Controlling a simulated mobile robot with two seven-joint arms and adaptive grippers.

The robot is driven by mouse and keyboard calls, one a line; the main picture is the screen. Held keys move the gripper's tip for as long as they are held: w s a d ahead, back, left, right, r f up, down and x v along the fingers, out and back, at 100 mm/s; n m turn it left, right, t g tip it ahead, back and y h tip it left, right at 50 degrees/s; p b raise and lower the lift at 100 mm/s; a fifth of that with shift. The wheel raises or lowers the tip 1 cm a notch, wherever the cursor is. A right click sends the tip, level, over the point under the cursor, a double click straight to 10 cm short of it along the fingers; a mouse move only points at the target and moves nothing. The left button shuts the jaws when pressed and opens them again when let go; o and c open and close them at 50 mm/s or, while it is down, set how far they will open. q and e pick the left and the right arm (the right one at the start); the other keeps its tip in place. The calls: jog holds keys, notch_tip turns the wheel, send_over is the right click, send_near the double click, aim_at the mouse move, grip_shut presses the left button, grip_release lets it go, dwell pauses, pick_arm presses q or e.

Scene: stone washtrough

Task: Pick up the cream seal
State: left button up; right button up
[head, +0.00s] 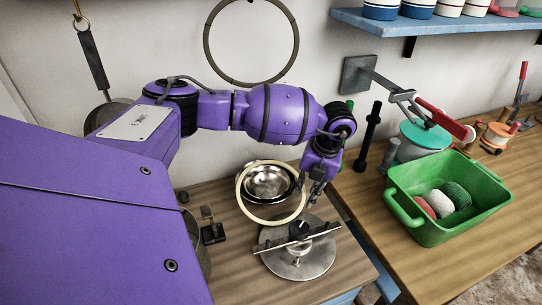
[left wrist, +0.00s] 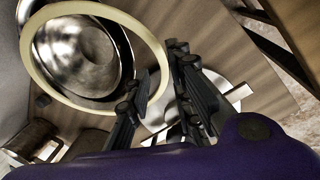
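The cream seal (head: 268,221) is a pale ring on the wooden bench, around or leaning over a shiny metal bowl in the head view; I cannot tell exactly how it rests. It shows large at upper left in the left wrist view (left wrist: 122,14). My left gripper (head: 317,190) points down at the seal's right side. In the left wrist view its two dark fingers (left wrist: 161,62) are apart, with the seal's right edge appearing between or just behind the fingertips. Contact cannot be told. My right gripper is in neither view.
The metal bowl (head: 267,181) sits inside the ring's outline. A round metal plate with a bar and black knob (head: 297,258) stands just in front. A green basin (head: 447,222) with several balls is on the right-hand bench. A blue shelf (head: 420,28) hangs above.

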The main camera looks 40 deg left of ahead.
aim_at(301, 200)
pick_arm(q)
jog(key=f, duration=0.3)
jog(key=shift+s+a+f, duration=0.1)
jog(key=shift+a+f, duration=0.3)
grip_shut()
jog(key=shift+r, duration=0.15)
